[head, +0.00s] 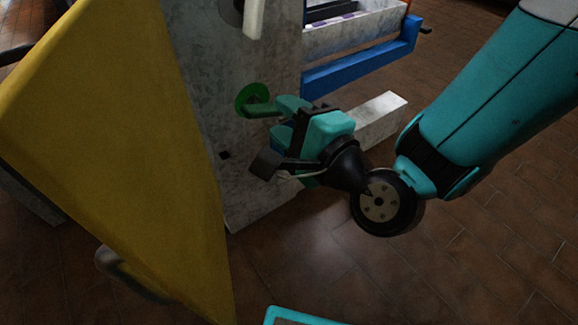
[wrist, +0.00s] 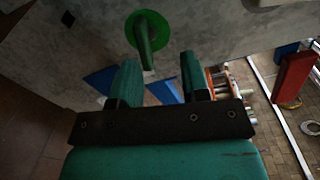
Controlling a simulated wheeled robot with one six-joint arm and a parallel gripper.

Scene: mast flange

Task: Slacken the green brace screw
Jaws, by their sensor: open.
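The green brace screw (head: 252,97) sits on the face of a grey mottled upright panel (head: 225,165). It has a round green disc with a bar-like handle sticking out. In the wrist view the screw (wrist: 147,33) is just beyond the fingertips, its handle pointing down toward the gap between them. My gripper (head: 277,118) is in front of the panel at the screw. In the wrist view my gripper (wrist: 155,85) has its two teal fingers apart with nothing held between them. Whether a finger touches the handle I cannot tell.
A large yellow panel (head: 120,140) stands at the left, near the grey panel. A white handle (head: 254,18) hangs above the screw. A blue bar (head: 360,62) and a pale block (head: 378,118) lie behind my gripper. A red block (wrist: 294,76) shows at right in the wrist view.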

